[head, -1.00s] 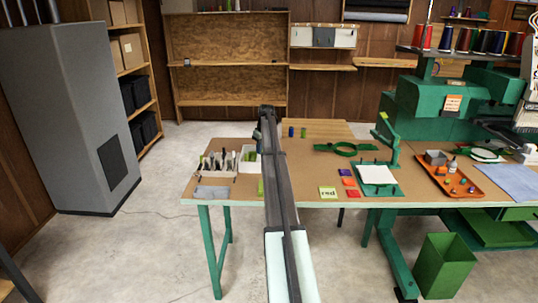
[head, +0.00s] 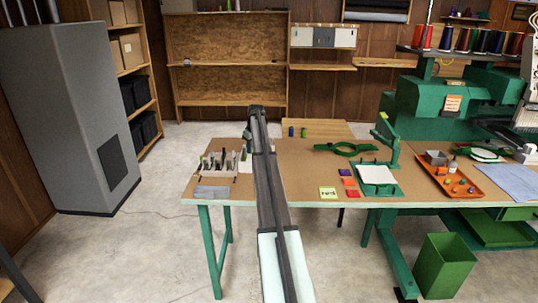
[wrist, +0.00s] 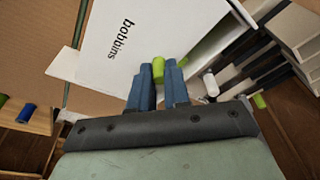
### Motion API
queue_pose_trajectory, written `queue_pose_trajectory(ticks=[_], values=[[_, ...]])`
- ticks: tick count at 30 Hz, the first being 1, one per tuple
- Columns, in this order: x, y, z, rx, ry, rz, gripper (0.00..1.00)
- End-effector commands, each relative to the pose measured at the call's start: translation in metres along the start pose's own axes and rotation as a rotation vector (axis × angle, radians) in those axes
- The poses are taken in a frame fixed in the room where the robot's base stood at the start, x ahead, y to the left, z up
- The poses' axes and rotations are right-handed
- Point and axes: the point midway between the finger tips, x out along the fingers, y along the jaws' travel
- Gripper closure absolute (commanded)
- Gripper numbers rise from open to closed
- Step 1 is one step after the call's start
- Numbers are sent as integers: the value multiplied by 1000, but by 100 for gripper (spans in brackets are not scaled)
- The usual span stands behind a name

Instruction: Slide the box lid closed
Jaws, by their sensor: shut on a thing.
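The white lid (wrist: 130,40), marked "bobbins", fills the upper middle of the wrist view. My gripper (wrist: 158,74) has its two blue fingers closed around a small green knob (wrist: 158,66) at the lid's near edge. A pale strip (wrist: 205,48) of the box shows to the right of the lid; I cannot tell how wide any opening is. In the head view my arm hides nearly all of the box, the knob and my fingertips.
A caddy of tools (head: 220,162) stands close left of my arm on the workbench (head: 300,175). Two spools (head: 297,132) stand behind to the right. The bench between has free room.

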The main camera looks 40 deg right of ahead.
Motion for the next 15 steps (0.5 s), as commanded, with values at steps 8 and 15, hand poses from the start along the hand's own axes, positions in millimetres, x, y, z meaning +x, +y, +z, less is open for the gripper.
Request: queue_pose_trajectory(ticks=[8, 15], values=[[2, -10, -10, 0, 0, 0, 100], [4, -19, -18, -1, 1, 0, 100]])
